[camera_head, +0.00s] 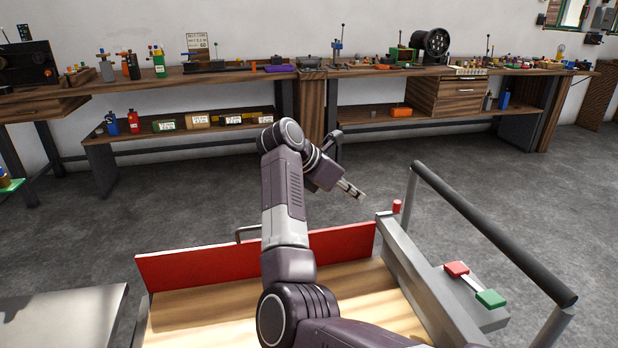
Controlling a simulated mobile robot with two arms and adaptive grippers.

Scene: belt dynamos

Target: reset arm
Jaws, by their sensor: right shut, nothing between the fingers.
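My right arm reaches up from the bottom of the head view, over a wooden platform, and bends to the right at its far end. My right gripper (351,190) is shut and empty. It hangs in the air beyond the red board, with grey floor behind it. It touches nothing that I can see. My left arm and left gripper do not show.
A wooden platform (200,322) with a red front board (190,268) lies below my arm. A rail (490,230) and a box with red and green buttons (474,284) flank it at right. Long workbenches (215,82) with tools line the wall; floor between is clear.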

